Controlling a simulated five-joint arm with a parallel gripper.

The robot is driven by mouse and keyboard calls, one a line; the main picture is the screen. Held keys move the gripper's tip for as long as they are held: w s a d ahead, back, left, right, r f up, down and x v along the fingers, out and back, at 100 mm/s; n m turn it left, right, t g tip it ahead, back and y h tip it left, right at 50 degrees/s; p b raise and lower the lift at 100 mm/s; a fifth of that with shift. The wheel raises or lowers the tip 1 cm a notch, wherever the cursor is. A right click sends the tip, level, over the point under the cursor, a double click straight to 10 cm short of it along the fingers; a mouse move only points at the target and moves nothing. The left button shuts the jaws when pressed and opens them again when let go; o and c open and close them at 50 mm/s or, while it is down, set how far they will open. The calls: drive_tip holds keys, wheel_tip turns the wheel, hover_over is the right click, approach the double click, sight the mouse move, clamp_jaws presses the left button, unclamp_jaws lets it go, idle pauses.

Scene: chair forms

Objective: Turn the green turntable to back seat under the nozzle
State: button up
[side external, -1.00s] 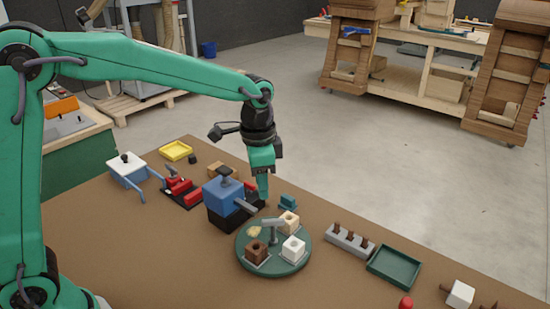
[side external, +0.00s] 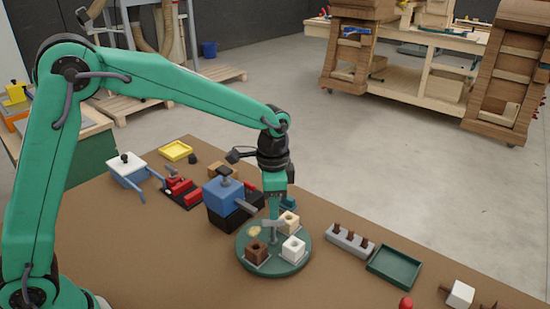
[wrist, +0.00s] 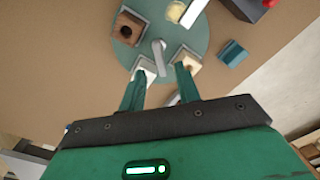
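The green turntable (side external: 300,264) stands on the brown bench. It carries a brown block (side external: 255,252), a white block (side external: 293,248), a cream block (side external: 289,221) and a pale yellow patch. A grey handle (side external: 271,223) rises near its middle. The blue machine (side external: 222,192), with a grey nozzle-like arm (side external: 246,207), stands behind left of the turntable. My gripper (side external: 274,214) points down at the handle. In the wrist view my gripper (wrist: 162,68) is open, with the handle (wrist: 159,52) between or just beyond its fingertips. I see no clear contact.
A grey rack with brown pegs (side external: 349,242) and an empty green tray (side external: 394,266) lie to the right. A small teal block (side external: 289,202) sits behind the turntable. Red clamps (side external: 182,190) and a white-topped stand (side external: 127,165) are at left.

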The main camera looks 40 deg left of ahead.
sight(273, 233)
drive_tip(key=shift+f, duration=2)
clamp_jaws()
